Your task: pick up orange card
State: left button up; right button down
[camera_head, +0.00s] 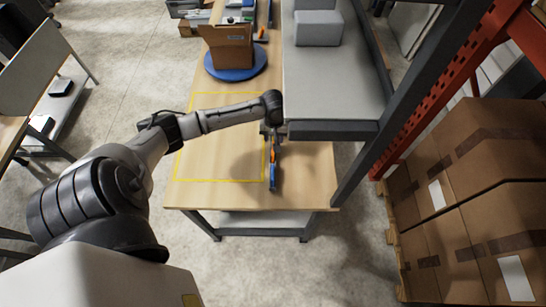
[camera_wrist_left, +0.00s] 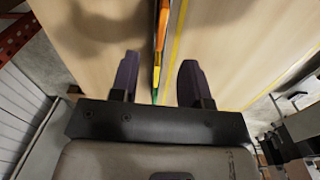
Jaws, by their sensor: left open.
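A narrow row of coloured pieces (camera_head: 273,170) stands along the right side of the yellow outline on the wooden table. The orange card (camera_head: 273,153) appears as a small orange spot in it, just below my left gripper (camera_head: 272,132). In the left wrist view the orange card (camera_wrist_left: 161,28) looks like a thin orange strip seen edge-on, beyond the fingertips. Thin yellow and green strips lie nearer, between the two dark fingers. My left gripper (camera_wrist_left: 160,68) is open and empty, with its fingers on either side of the row's line. My right gripper is not in view.
A grey raised shelf (camera_head: 335,90) borders the table on the right, close to my left wrist. A cardboard box (camera_head: 228,48) sits on a blue round turntable (camera_head: 245,72) farther back. The yellow-outlined table area (camera_head: 215,155) is clear. Stacked cartons (camera_head: 480,190) stand at far right.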

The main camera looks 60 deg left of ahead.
pick_arm(q)
jog(key=shift+n, duration=0.3)
jog(key=f, duration=0.4)
jog(key=a+f, duration=0.1)
jog(key=f, duration=0.2)
jog(key=shift+w, duration=0.15)
jog(key=shift+a+f+b, duration=0.2)
jog(key=shift+f+b, duration=0.25)
jog(key=shift+f, duration=2.8)
jog(key=shift+c, duration=0.4)
grip_shut()
